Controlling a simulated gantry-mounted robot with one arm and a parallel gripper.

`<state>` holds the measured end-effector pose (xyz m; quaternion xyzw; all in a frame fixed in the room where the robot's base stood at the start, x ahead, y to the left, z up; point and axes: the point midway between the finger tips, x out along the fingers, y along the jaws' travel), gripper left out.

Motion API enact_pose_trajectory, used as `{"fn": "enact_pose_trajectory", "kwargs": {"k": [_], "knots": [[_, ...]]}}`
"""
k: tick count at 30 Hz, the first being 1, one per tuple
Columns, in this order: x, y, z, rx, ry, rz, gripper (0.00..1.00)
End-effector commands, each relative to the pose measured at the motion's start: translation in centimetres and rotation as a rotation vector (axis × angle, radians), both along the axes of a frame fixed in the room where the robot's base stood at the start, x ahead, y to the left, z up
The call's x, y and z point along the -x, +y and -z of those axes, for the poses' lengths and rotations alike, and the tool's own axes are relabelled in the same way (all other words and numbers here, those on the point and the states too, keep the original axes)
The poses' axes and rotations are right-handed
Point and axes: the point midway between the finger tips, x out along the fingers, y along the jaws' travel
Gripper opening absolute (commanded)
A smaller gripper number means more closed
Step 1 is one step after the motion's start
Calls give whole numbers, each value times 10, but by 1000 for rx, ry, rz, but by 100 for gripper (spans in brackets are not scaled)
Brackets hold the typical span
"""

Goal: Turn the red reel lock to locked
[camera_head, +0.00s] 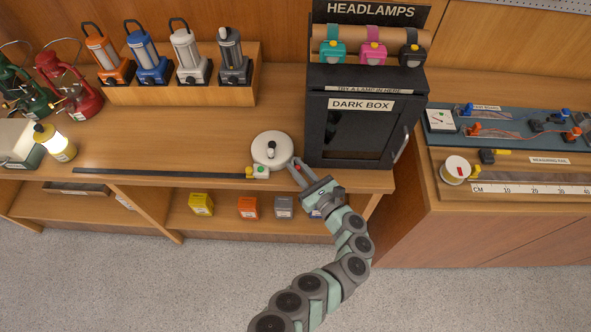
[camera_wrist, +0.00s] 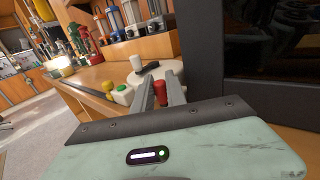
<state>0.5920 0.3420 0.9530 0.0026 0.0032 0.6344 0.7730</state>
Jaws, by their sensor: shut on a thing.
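The red reel lock (camera_wrist: 159,88) is a small red knob between my two fingers in the wrist view. My gripper (camera_head: 296,164) is shut on it at the right side of the white round reel (camera_head: 264,156), near the counter's front edge. The gripper also shows in the wrist view (camera_wrist: 160,93), with a finger on each side of the knob. The reel has a knob on top and also shows in the wrist view (camera_wrist: 139,79).
A dark strip (camera_head: 150,174) runs left along the counter edge. The black dark box (camera_head: 350,130) stands close on the right. The counter behind the reel is clear.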

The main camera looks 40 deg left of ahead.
Motion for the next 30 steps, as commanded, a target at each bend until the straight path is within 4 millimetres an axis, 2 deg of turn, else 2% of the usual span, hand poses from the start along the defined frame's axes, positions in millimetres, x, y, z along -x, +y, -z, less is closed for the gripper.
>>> {"fn": "enact_pose_trajectory", "kwargs": {"k": [1, 14, 30], "knots": [[-1, -1, 5, 2, -3, -28, 0], [-6, -4, 8, 2, 0, -195, 0], [-12, -6, 4, 2, -1, -334, 0]]}}
